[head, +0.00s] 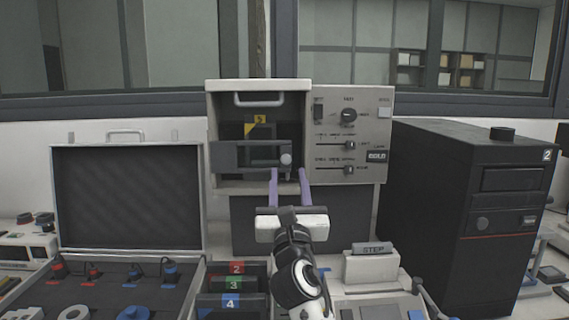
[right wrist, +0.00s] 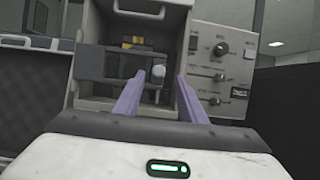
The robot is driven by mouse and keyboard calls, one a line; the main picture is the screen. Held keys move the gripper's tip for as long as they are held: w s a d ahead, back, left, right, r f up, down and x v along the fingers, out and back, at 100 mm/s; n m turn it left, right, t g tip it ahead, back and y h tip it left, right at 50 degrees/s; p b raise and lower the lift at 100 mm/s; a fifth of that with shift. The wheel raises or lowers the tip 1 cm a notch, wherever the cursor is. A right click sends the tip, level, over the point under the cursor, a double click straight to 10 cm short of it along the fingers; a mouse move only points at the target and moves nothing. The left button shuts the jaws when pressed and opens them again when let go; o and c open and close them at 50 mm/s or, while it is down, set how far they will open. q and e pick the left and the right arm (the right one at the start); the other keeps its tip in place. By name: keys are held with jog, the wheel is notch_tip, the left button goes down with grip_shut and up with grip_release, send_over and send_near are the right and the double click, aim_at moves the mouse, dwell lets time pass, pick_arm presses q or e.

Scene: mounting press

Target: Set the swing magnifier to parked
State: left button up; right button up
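What appears to be the swing magnifier (head: 228,155) is a dark frame with a rectangular window across the front of the press's open bay. A pale round knob (head: 286,159) sits at its right end. It also shows in the right wrist view (right wrist: 90,64), with the knob (right wrist: 158,73) seen between my fingertips. My right gripper (head: 288,174) has two purple fingers spread apart, pointing at the press just below the knob. I cannot tell whether they touch it. The right gripper is open and empty in the right wrist view (right wrist: 161,80). My left gripper is out of view.
The grey press (head: 215,106) has a control panel (head: 350,132) with a dial and sliders on its right. A black tower (head: 425,190) stands to the right. An open case (head: 128,200) is at left. Numbered bins (head: 233,284) and a STEP block (head: 371,266) are in front.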

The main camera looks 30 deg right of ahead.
aim_at(286, 160)
jog(key=x, duration=0.5)
jog(key=shift+w, duration=0.15)
grip_shut()
